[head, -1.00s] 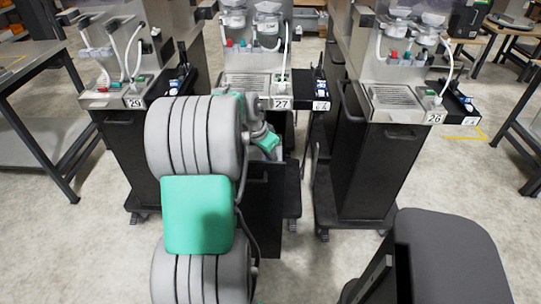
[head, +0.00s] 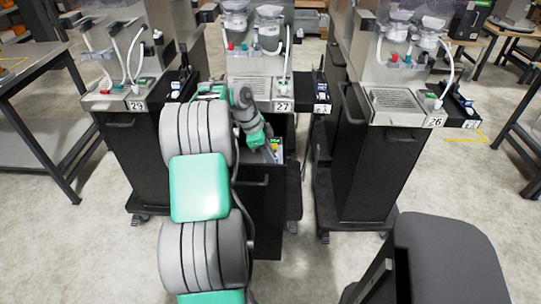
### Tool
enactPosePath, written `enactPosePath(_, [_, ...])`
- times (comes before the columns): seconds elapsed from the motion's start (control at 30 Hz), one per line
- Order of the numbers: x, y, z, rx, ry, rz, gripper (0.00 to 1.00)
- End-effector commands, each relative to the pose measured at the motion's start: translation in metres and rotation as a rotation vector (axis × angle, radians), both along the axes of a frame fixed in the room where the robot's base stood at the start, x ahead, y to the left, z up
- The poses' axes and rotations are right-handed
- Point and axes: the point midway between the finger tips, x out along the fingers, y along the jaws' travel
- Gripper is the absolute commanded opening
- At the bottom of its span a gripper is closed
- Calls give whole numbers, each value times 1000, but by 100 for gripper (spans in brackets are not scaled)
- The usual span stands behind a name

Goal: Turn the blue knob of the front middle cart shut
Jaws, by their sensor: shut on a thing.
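The front middle cart (head: 266,215) is black with a steel top and carries the number 27. Its front is pulled open below the top, and small coloured parts (head: 276,148) show in the opening. My gripper (head: 269,153) reaches down into this opening from above. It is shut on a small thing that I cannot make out. I cannot see the blue knob clearly; my gripper and wrist cover part of the opening. Small coloured knobs (head: 244,47), one of them red, sit in a row on the upper panel of the cart.
Cart 29 (head: 136,160) stands close on the left and cart 26 (head: 375,170) on the right. Steel tables stand at the far left (head: 45,130) and right. Small black side trays (head: 318,100) hang beside the cart tops. Bare floor (head: 325,270) lies in front.

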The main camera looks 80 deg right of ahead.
Motion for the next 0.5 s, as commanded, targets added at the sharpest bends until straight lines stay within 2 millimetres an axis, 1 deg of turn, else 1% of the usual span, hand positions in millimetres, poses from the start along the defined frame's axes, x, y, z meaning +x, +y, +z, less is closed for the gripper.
enactPosePath(0.2, [0, 0, 0, 0, 0, -45, 0])
enactPosePath(0.5, [0, 0, 0, -1, 0, -53, 0])
